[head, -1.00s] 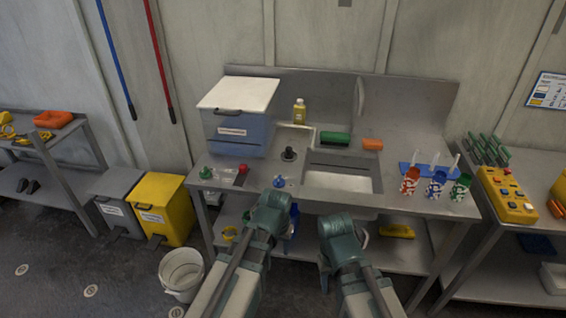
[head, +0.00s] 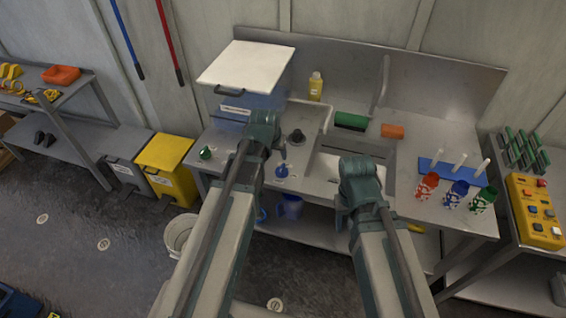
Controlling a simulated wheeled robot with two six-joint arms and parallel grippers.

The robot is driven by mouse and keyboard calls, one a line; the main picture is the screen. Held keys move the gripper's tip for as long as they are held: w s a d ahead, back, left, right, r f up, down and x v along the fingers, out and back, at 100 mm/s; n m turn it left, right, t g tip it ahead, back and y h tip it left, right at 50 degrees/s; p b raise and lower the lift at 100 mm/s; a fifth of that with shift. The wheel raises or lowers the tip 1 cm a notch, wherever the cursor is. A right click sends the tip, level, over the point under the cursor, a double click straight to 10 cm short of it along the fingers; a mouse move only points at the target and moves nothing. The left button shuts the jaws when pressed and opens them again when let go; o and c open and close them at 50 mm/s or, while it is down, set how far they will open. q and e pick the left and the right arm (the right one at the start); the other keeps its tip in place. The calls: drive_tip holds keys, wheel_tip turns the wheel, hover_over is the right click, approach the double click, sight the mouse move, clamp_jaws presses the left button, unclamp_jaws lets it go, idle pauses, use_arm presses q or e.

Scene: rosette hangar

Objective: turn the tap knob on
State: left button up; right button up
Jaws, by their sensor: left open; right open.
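Several small knobs stand on the front of the grey sink counter (head: 405,205). A green knob (head: 205,153) is at the left and a blue knob (head: 281,171) is in front of the basin (head: 345,165). A black round knob-like piece (head: 297,136) stands behind the blue one. I cannot tell which is the tap knob. A red knob seen earlier is hidden behind my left arm. My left gripper (head: 268,132) is above the counter, left of the black piece; its fingers are mostly hidden. My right gripper (head: 352,180) hangs over the basin's front edge. Both look empty.
A white-lidded bin (head: 246,67) stands at the counter's back left. A yellow bottle (head: 315,87), green roll (head: 350,121) and orange block (head: 392,131) are behind the basin. Cups and a blue rack (head: 455,172) occupy the right. A white bucket (head: 178,236) is on the floor.

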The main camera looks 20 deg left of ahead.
sight(282, 168)
use_arm(q)
drive_tip(key=shift+f, duration=0.2)
drive_tip(key=b+x, duration=1.2)
drive_tip(key=x, duration=0.1)
drive_tip(key=shift+f+b, duration=0.25)
drive_tip(key=shift+b, duration=0.15)
drive_tip(key=shift+c, duration=0.3)
clamp_jaws()
